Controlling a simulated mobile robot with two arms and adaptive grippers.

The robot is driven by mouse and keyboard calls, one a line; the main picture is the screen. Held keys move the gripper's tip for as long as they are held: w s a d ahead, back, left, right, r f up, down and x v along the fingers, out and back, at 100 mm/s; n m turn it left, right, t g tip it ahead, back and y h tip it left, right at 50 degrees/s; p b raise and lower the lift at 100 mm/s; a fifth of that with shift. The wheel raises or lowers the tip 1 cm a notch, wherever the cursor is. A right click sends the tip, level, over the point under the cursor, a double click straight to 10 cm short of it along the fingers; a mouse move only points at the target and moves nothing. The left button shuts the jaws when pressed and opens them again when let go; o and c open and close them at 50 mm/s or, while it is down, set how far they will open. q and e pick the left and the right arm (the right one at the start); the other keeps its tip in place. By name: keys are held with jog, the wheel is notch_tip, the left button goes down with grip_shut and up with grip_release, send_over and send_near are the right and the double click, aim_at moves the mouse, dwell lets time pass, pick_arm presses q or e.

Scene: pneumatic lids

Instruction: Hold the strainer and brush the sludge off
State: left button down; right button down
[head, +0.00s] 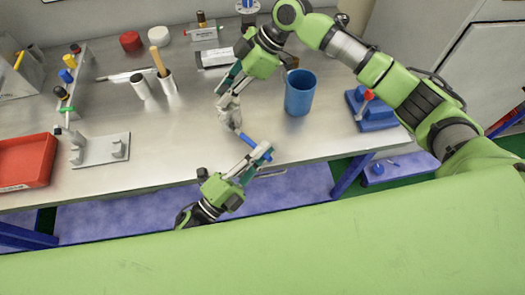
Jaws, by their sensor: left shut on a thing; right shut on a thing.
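My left gripper (262,154) reaches up from below near the front table edge. It is shut at the lower end of a short blue rod (247,138), which looks like a tool handle. My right gripper (230,104), on the arm from the upper right, points down above the table. It is shut on a small grey piece (233,120) close to the blue rod's upper end. I cannot tell which is the strainer and which the brush, or whether they touch. Sludge is too small to make out.
A blue mug (300,92) stands right of my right gripper. A blue fixture with a red knob (371,108) is at the right edge. A red tray (27,162) and a grey plate (100,149) lie left. Metal cups (142,88) stand behind. The middle left is clear.

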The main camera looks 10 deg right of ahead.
pick_arm(q)
jog(key=shift+d+r, duration=0.2)
jog(key=shift+r, duration=0.5)
jog(key=shift+r, duration=0.1)
jog(key=shift+w+r, duration=0.2)
jog(key=shift+r, duration=0.4)
jog(key=shift+r, duration=0.1)
jog(key=shift+d+r, duration=0.15)
jog(key=shift+r, duration=0.25)
jog(key=shift+s, duration=0.1)
jog(key=shift+f, duration=0.6)
jog(key=shift+f, duration=0.1)
jog(key=shift+f, duration=0.55)
